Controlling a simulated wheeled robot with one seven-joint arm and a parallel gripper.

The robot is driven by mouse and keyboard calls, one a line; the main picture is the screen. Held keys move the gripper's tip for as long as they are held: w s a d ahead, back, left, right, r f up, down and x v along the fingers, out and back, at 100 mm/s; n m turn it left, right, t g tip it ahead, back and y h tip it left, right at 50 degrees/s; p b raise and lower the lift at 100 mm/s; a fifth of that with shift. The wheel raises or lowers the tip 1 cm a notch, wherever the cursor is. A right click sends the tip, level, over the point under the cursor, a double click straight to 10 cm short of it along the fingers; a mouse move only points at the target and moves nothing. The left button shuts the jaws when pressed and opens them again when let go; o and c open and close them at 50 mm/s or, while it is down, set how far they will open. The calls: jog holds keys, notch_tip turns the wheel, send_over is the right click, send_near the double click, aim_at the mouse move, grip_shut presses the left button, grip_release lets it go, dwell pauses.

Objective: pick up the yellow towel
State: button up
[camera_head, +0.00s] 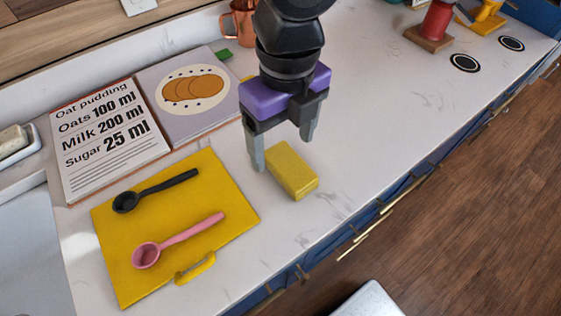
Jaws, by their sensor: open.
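The yellow towel (296,178) looks like a small folded, block-shaped bundle lying on the white counter, right of the yellow board. My gripper (283,152), with a purple band above its fingers, points down over the towel's far end. Its two grey fingers are apart with nothing seen held between them. In the picture the left fingertip is just left of the towel and the right one is beyond its upper right side. I cannot tell the exact height of the fingertips above the counter.
A yellow board (184,272) bears a black spoon (155,190) and a pink spoon (178,240). An open recipe book (108,142) lies behind it. A copper mug (243,24) stands at the back. The counter (400,130) right of the towel is clear up to its front edge.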

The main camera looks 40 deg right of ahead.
aim_at(290, 164)
jog(key=shift+w+d+f, duration=0.15)
jog(key=shift+d, duration=0.4)
jog(key=shift+d+f, duration=0.1)
jog(key=shift+f, duration=0.2)
jog(key=shift+d+f+p, duration=0.2)
jog(key=shift+f+p, duration=0.35)
jog(key=shift+f, duration=2.9)
jog(key=c, duration=1.5)
jog(key=shift+r, duration=0.15)
notch_tip(290, 164, up, 20)
jog(key=shift+f+b, duration=0.1)
jog(key=shift+b, duration=0.3)
